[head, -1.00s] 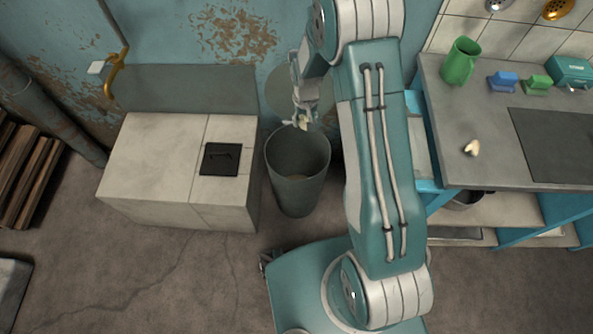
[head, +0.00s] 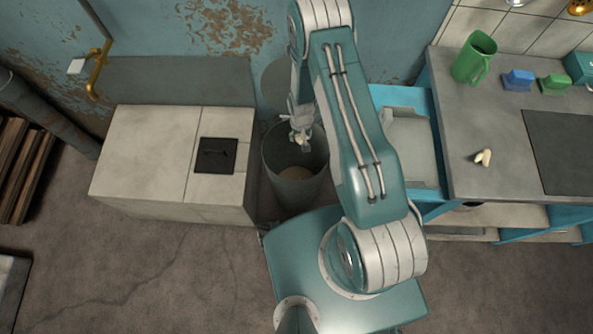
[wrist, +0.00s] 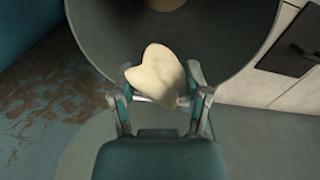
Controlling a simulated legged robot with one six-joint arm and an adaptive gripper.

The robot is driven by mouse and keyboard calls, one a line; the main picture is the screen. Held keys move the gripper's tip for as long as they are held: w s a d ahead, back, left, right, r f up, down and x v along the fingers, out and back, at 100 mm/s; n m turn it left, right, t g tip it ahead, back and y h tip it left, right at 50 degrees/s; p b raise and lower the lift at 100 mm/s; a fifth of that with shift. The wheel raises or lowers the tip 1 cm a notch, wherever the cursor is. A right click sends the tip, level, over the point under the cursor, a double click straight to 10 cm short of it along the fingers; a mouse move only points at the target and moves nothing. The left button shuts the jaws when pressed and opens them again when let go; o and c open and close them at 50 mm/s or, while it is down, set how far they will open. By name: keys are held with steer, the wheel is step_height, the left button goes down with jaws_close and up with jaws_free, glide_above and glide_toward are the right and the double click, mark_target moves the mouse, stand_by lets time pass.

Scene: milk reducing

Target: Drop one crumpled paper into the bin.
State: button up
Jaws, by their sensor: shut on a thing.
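My gripper (head: 301,134) points down over the mouth of the grey bin (head: 288,189) in the head view. It is shut on a cream crumpled paper (wrist: 158,76), which shows clearly between the fingers in the wrist view. The bin's dark inner wall (wrist: 105,40) lies beyond the paper there. In the head view the held paper is small and partly hidden by the fingers. A second crumpled paper (head: 483,158) lies on the grey counter at the right, apart from my gripper.
A pale tiled block (head: 140,160) with a black hatch (head: 216,155) stands left of the bin. The counter (head: 470,110) at the right holds a green jug (head: 474,60), a blue block (head: 518,80) and a green block (head: 555,85). The wall is close behind the bin.

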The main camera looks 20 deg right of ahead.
steer(key=shift+d+f, duration=0.1)
steer(key=shift+f, duration=0.95)
steer(key=o, duration=0.7)
steer(key=shift+o, duration=0.2)
steer(key=shift+r, duration=0.1)
step_height(320, 180, up, 12)
steer(key=shift+f, duration=0.1)
steer(key=shift+w, duration=0.1)
